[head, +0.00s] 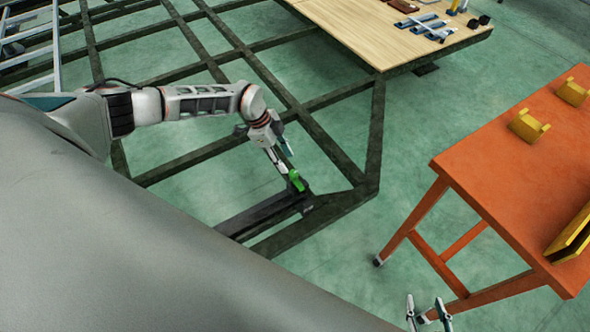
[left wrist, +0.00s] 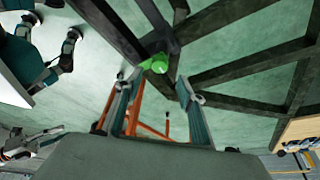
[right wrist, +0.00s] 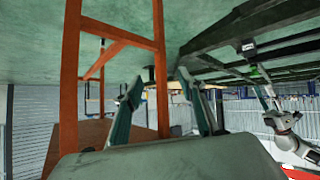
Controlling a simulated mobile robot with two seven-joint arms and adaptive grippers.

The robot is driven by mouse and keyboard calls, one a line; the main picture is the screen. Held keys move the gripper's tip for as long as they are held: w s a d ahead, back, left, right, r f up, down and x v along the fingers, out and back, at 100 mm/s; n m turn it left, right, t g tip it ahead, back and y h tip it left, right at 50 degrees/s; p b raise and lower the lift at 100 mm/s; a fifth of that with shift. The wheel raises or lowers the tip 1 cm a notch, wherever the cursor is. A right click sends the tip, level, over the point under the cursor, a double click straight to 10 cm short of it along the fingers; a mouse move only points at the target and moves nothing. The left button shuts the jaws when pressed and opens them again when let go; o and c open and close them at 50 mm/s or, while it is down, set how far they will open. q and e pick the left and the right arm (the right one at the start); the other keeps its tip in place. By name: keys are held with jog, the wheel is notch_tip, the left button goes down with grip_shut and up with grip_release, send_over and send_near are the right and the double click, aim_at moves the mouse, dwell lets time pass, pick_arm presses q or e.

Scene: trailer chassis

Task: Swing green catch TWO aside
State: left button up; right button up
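The green catch (head: 297,181) sits on the end of a dark beam (head: 265,211) at the front corner of the trailer frame. It also shows in the left wrist view (left wrist: 155,64), ahead of and between the fingertips. My left gripper (head: 282,160) is just above and behind the catch, with its fingers apart and nothing between them. I cannot tell whether a finger touches the catch. No number shows on the catch. My right gripper (head: 428,309) is open and empty, low at the bottom right, near the orange table's leg.
An orange table (head: 510,170) with yellow blocks (head: 528,125) stands at the right. A wooden deck (head: 370,30) with tools lies on the frame at the back. Dark frame bars (head: 375,130) surround my left arm. Green floor is clear between frame and table.

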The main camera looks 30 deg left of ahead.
aim_at(294, 173)
pick_arm(q)
jog(key=b+x, duration=0.1)
jog(key=x, duration=0.4)
jog(key=shift+s+d+f, duration=0.1)
jog(key=shift+f, duration=0.2)
jog(key=shift+d+f+b, duration=0.25)
jog(key=shift+f+b, duration=0.1)
